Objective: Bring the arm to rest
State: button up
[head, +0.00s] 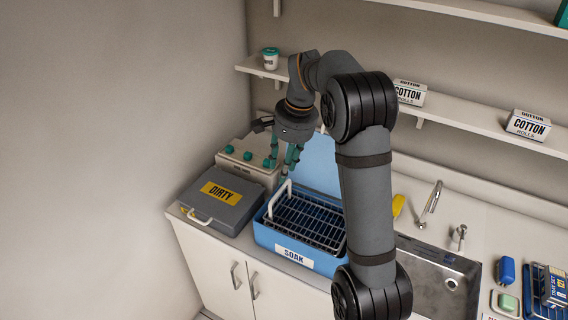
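My arm reaches up from the bottom of the head view and bends over to the back left. My gripper (281,170) hangs from it with its teal fingers pointing down. It is over the back left of the blue SOAK bin (273,238), in front of a pale box with teal knobs. The fingers look spread with a gap between them, and nothing shows between them. The bin's lid (318,160) stands raised behind it, and a wire basket (308,220) with a white handle sits inside.
A grey DIRTY case (226,207) lies shut at the left, before the pale box (233,166). A sink (440,278) with a faucet (430,205) is at the right. Shelves behind hold a cup (270,59) and cotton roll boxes (528,125). Small items crowd the far right counter.

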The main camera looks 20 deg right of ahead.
jog(key=shift+r, duration=0.4)
jog(key=f, duration=0.5)
jog(key=w+a+f+b, duration=0.1)
jog(key=f, duration=0.5)
jog(key=f+b, duration=0.1)
jog(key=f, duration=0.4)
jog(key=shift+w+a+f, duration=0.25)
jog(key=shift+a+f, duration=0.05)
jog(key=shift+f, duration=0.05)
dwell(0.9)
